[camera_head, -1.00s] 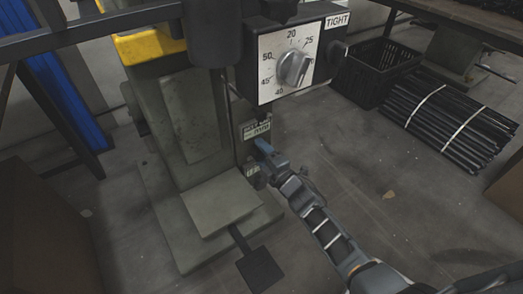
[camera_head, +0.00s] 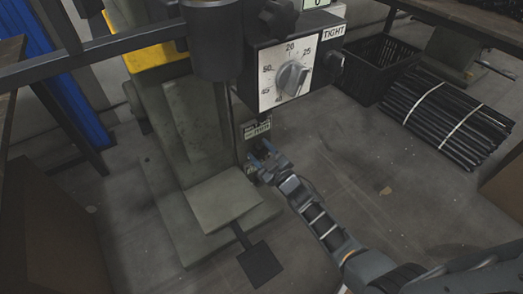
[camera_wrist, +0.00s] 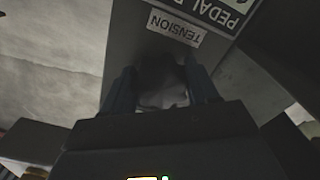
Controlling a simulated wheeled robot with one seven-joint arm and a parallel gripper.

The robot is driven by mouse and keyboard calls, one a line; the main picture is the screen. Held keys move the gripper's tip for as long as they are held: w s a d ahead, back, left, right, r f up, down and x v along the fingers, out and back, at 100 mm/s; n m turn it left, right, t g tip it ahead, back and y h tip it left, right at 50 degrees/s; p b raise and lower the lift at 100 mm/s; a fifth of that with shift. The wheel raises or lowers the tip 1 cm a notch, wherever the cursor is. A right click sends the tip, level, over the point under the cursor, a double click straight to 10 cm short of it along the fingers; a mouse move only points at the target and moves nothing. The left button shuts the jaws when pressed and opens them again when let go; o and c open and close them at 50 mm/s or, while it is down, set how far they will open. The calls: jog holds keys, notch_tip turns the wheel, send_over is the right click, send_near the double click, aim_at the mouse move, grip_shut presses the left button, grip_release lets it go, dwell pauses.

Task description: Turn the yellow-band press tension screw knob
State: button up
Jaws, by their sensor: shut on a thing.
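The press with the yellow band (camera_head: 158,53) stands left of centre in the head view, on a grey base. Its tension screw knob sits low on the column's right side, under a small label; in the wrist view the grey knob (camera_wrist: 163,88) lies between the two fingers, below an upside-down "TENSION" label (camera_wrist: 176,27). My gripper (camera_head: 262,160) reaches the column from the lower right, and it fills the lower wrist view (camera_wrist: 162,100). Its fingers are shut on the knob, one on each side. The knob is mostly hidden by the gripper in the head view.
A dial box (camera_head: 290,75) with a numbered dial overhangs above my gripper. A foot pedal (camera_head: 260,265) lies on the floor in front of the base. A black crate (camera_head: 372,75) and bundled black rods (camera_head: 445,125) lie at the right. The floor between them and my arm is clear.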

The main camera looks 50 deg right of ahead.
jog(key=shift+s+d+f+m, duration=0.1)
jog(key=shift+d+f+m, duration=0.05)
jog(key=shift+m, duration=0.95)
jog(key=o, duration=0.7)
jog(key=shift+c, duration=0.2)
jog(key=o, duration=0.3)
jog(key=shift+p+v, duration=1.15)
jog(key=shift+v, duration=2.75)
